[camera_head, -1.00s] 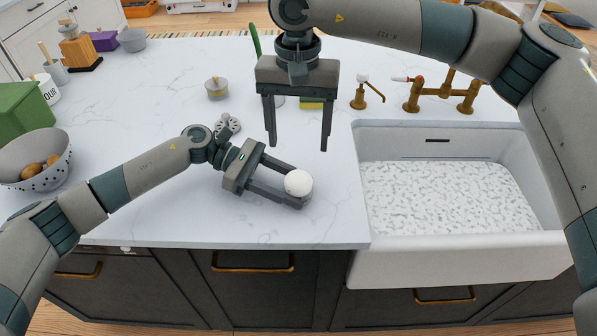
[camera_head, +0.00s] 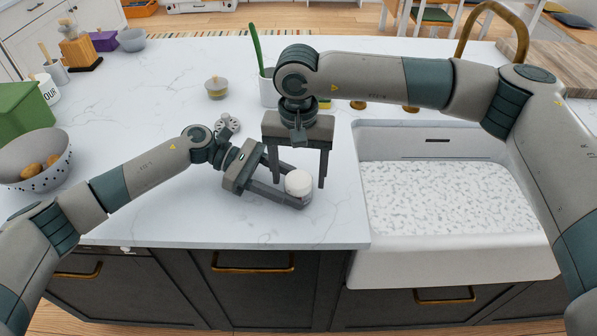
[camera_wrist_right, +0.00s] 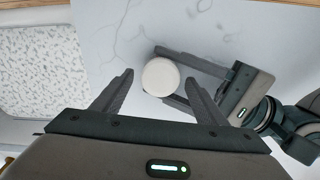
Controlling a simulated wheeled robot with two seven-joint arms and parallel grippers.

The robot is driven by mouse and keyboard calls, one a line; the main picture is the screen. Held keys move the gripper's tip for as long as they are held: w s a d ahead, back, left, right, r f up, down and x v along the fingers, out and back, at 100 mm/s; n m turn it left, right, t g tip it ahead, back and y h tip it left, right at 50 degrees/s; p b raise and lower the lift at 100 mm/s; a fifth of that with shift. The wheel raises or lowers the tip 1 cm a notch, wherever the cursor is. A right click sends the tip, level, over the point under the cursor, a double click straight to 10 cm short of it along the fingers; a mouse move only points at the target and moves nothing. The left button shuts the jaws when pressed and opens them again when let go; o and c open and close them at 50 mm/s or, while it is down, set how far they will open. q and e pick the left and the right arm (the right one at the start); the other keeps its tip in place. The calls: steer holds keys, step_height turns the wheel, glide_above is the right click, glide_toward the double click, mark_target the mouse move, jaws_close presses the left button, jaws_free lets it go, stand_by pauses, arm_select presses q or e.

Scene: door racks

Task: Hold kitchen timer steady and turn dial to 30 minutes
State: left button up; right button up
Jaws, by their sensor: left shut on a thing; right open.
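The kitchen timer (camera_head: 299,182) is a small round piece with a white top, on the counter near its front edge. My left gripper (camera_head: 287,195) is shut on its sides, coming in low from the left. My right gripper (camera_head: 299,184) points down from above, open, with its fingers just behind and around the timer in the head view. In the right wrist view, the timer's white top (camera_wrist_right: 160,77) lies just beyond and between the open right fingertips (camera_wrist_right: 160,80), and the left gripper's fingers flank it. No markings on the dial can be made out.
A white sink (camera_head: 440,260) is right of the timer. Behind are a lidded jar (camera_head: 216,88), a pot with a green utensil (camera_head: 267,92) and a small grey clustered object (camera_head: 228,123). A colander (camera_head: 37,163) stands far left. The front counter is clear.

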steer(key=shift+c, duration=0.4)
steer(key=c, duration=1)
steer(key=shift+m, duration=0.3)
steer(key=shift+m, duration=0.6)
steer(key=o, duration=1.1)
steer(key=shift+r, duration=0.1)
